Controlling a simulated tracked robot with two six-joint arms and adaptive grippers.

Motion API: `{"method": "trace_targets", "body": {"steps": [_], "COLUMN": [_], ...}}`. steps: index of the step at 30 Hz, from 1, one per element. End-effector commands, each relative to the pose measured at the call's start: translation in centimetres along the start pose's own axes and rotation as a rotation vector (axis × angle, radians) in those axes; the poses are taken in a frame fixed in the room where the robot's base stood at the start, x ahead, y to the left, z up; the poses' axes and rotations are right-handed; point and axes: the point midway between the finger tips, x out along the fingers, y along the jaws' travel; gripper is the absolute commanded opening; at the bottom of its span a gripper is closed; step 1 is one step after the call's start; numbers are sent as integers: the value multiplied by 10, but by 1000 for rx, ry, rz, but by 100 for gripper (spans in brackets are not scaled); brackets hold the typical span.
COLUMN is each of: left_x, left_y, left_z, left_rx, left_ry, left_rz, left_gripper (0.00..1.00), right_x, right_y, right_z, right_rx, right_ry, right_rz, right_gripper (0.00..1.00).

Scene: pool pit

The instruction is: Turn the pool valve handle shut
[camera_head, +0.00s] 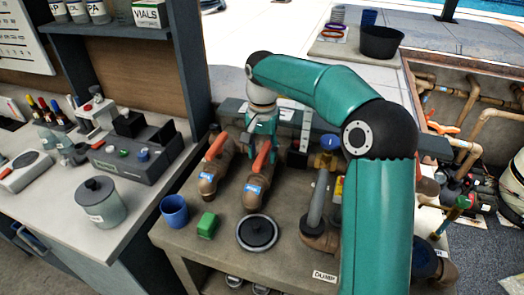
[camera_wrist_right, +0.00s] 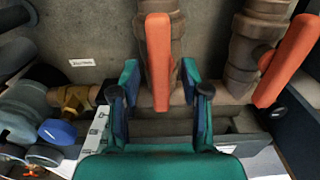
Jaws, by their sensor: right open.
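Two orange valve handles sit on brown pipes on the bench. The right handle (camera_head: 262,157) is partly below my right gripper (camera_head: 262,128), which points down from my teal arm. In the right wrist view this handle (camera_wrist_right: 158,60) stands between the two open fingers of the gripper (camera_wrist_right: 160,88), with a gap on each side. It appears to run along the line of its pipe (camera_wrist_right: 180,30). The left handle (camera_head: 216,147) is apart from the gripper and also shows at the right of the wrist view (camera_wrist_right: 288,60). My left gripper is not in view.
A blue-knobbed valve (camera_head: 329,142) and a grey pipe (camera_head: 319,195) stand right of the handles. A blue cup (camera_head: 174,211), a green block (camera_head: 207,225) and a round dark-topped lid (camera_head: 257,233) occupy the bench front. A cabinet post (camera_head: 190,60) rises at left.

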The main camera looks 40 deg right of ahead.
Motion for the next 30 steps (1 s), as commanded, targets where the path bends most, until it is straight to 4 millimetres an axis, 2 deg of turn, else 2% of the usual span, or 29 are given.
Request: {"method": "trace_targets", "body": {"steps": [3,4,12,23,30], "left_x": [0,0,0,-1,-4], "left_y": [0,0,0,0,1], "left_z": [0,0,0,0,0], "left_rx": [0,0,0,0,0], "left_ry": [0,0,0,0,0], "left_rz": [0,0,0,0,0], "left_gripper": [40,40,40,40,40], "right_x": [0,0,0,0,0], "right_y": [0,0,-1,-1,-2], "right_z": [0,0,0,1,1], "right_rx": [0,0,-1,21,126], "right_ry": [0,0,0,-2,-2], "right_rz": [0,0,0,1,2], "right_gripper": [46,42,0,0,0]}}
